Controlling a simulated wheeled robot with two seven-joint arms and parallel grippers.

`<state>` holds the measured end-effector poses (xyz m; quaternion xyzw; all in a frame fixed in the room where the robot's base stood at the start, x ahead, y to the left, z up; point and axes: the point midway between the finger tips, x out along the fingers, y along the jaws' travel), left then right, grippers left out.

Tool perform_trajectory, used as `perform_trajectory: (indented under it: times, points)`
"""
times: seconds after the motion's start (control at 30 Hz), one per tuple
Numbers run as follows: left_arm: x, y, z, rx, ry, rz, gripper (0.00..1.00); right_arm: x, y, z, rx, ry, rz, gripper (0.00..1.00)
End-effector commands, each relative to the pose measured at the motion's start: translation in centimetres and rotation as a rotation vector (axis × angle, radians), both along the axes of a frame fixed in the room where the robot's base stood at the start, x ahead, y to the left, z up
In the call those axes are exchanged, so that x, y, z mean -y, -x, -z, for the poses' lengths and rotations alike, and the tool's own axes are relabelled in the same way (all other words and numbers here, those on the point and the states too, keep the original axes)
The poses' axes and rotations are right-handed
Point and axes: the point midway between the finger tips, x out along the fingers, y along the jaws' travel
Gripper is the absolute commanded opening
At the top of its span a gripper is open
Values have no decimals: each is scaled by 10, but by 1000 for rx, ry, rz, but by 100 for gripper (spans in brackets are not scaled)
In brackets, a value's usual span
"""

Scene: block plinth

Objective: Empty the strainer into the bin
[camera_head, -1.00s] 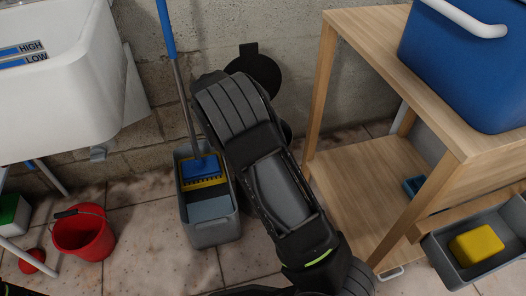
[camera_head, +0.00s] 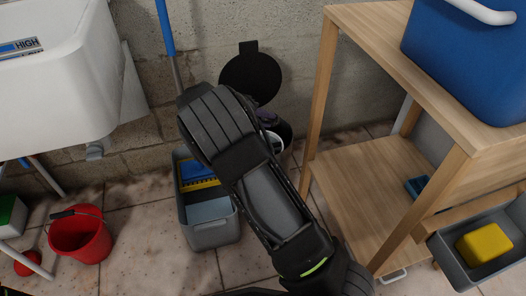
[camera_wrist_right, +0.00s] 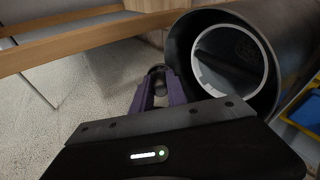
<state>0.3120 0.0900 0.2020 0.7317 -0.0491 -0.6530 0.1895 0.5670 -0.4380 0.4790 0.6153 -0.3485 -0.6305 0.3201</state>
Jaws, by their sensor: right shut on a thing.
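My right gripper shows in the right wrist view (camera_wrist_right: 158,92), its two purple fingers closed on a small dark round thing, which I take to be the strainer (camera_wrist_right: 157,72); little of it shows. My left gripper is not in view.
A grey mop bucket (camera_head: 212,235) stands left of my right arm. A wooden shelf unit (camera_head: 318,95) with a blue cooler (camera_head: 465,65) stands to the right. A red bucket (camera_head: 80,236) and white sink (camera_head: 60,100) are at left.

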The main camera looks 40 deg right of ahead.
Motion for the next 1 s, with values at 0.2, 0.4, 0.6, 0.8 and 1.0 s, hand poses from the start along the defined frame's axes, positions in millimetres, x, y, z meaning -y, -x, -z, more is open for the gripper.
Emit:
perform_trajectory:
  times: [0.2,0.4,0.6,0.8,1.0]
  points:
    - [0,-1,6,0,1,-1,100,-2,0,2,-3,30,-1,0]
    - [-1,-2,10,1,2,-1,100,-3,0,3,-3,57,0,0]
    - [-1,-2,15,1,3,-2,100,-3,0,3,-5,85,-1,0]
    - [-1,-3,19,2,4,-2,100,-5,0,4,-6,111,-1,0]
    - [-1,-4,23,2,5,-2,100,-6,0,4,-6,138,-1,0]
